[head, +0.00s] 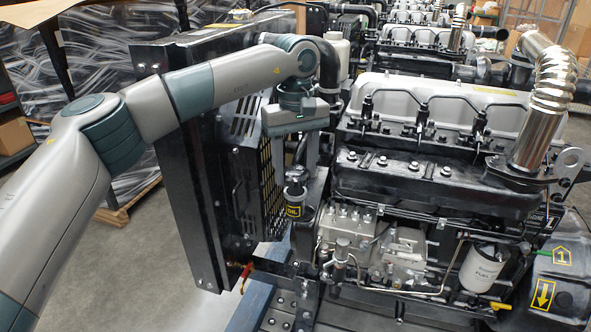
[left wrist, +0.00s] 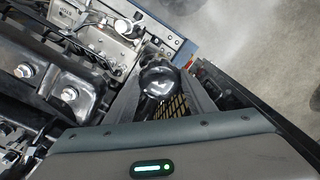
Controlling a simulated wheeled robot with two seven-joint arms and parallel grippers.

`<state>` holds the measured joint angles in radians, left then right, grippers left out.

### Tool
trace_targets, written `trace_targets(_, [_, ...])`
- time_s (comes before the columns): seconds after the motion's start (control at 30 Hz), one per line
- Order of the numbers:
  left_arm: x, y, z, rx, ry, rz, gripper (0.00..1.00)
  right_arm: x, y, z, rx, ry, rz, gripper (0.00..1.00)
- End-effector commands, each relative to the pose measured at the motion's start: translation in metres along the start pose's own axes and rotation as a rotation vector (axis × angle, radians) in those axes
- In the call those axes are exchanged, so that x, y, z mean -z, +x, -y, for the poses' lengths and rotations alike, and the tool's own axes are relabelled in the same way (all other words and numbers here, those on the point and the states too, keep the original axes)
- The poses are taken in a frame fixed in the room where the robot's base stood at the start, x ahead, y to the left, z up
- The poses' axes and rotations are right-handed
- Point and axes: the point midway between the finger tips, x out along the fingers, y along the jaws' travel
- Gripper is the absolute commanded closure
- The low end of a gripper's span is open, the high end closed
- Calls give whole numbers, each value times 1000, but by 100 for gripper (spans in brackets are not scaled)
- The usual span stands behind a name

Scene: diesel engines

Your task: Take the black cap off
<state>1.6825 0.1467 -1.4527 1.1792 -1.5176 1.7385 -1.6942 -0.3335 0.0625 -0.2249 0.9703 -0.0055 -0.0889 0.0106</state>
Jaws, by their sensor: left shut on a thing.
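The black cap (head: 296,174) sits at the top of the black oil filler neck (head: 294,194), which carries a yellow OIL label, between the radiator and the engine. In the left wrist view the cap (left wrist: 159,79) shows from above as a round, shiny black top. My left gripper (head: 297,165) points straight down over the neck and is shut on the cap, with its fingers at either side. I cannot tell whether the cap is loose on the neck. My right gripper is in neither view.
The black radiator (head: 190,170) with its perforated guard stands close to the left of the neck. The engine block (head: 430,180) is close on the right, with a white fuel filter (head: 484,265) lower down. Open floor (head: 130,270) lies left of the radiator.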

Motion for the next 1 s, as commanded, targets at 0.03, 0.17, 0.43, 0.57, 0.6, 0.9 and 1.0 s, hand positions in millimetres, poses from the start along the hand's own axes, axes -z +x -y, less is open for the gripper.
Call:
trace_targets(0.03, [0, -5, 0, 0, 0, 0, 96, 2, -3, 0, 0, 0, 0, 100])
trace_targets(0.17, [0, -11, 0, -1, 0, 0, 96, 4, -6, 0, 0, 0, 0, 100])
trace_targets(0.43, [0, -25, 0, -1, 0, -1, 96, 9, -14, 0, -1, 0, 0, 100])
trace_targets(0.57, [0, -31, 0, -1, 0, -1, 96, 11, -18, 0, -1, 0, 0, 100])
trace_targets(0.6, [0, -33, 0, -1, 0, -1, 96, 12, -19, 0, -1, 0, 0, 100])
trace_targets(0.9, [0, -36, 0, -1, 0, -1, 96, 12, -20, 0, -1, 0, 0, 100])
trace_targets(1.0, [0, -36, 0, -1, 0, -1, 96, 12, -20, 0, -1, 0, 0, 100])
